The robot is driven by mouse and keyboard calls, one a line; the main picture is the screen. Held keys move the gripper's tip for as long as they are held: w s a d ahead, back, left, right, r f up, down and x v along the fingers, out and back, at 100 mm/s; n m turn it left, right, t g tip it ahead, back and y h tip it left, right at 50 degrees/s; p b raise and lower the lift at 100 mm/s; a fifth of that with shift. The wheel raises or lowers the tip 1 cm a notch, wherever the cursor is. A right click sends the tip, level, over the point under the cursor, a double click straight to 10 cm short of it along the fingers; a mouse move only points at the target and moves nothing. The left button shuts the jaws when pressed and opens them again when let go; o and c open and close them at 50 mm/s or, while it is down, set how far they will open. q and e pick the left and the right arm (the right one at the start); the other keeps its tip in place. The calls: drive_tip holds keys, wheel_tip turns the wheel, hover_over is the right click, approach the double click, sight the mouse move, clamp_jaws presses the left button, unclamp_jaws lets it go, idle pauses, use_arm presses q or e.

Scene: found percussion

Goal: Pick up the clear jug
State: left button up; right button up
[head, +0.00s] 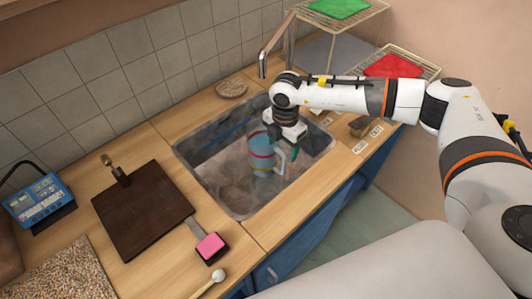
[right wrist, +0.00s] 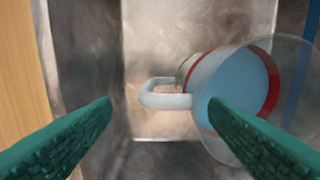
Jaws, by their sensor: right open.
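The clear jug (head: 261,152) stands in the sink, with a red band, bluish contents or body, and a pale handle on its right side in the head view. My right gripper (head: 285,148) is over the sink right at the jug, partly hiding it. In the right wrist view the jug (right wrist: 240,85) fills the right side, its handle (right wrist: 165,97) pointing left. The open green fingers of my right gripper (right wrist: 160,106) lie either side of the handle in the picture; I cannot tell whether they touch it. My left gripper is not in view.
The metal sink (head: 215,190) has walls close around the jug, and a faucet (head: 270,50) rises behind it. Left on the counter are a dark board (head: 145,212), a pink-faced block (head: 211,246) and a blue device (head: 40,202). Wire racks with red (head: 393,66) and green cloths stand right.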

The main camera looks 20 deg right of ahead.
sight(280, 151)
drive_tip(key=shift+a+f+p, duration=0.15)
drive_tip(key=shift+f+p, duration=0.6)
drive_tip(key=shift+f, duration=2)
clamp_jaws()
drive_tip(key=shift+w+r, duration=0.1)
drive_tip(key=shift+w, duration=0.05)
